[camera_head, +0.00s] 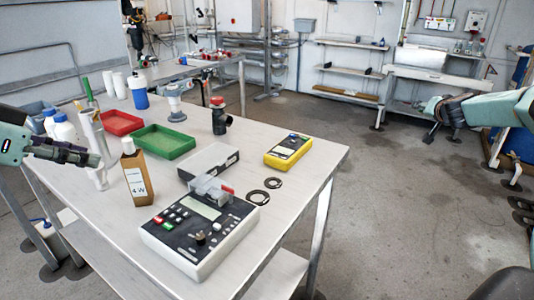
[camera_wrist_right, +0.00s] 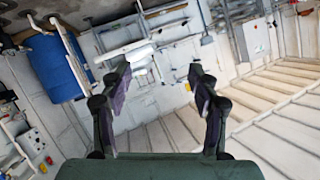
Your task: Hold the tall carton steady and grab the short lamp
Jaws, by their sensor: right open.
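A brown carton (camera_head: 138,182) with a white label reading "4 W" stands upright on the table, with a pale piece showing at its open top. Left of it stands a taller, narrow whitish object (camera_head: 94,138); I cannot tell whether it is a carton or a lamp. My left gripper (camera_head: 97,158) comes in from the left at this whitish object, overlapping it in the view; I cannot tell whether they touch or whether the jaws are open. My right gripper (camera_head: 428,105) is far right of the table, over the floor. In the right wrist view it (camera_wrist_right: 158,82) is open and empty.
A black-and-white control unit (camera_head: 200,234), a yellow meter (camera_head: 288,151), two dark rings (camera_head: 265,190), a grey box (camera_head: 208,160), green (camera_head: 163,142) and red (camera_head: 121,123) trays, and bottles (camera_head: 64,131) stand on the table (camera_head: 310,165). The table's right edge is clear.

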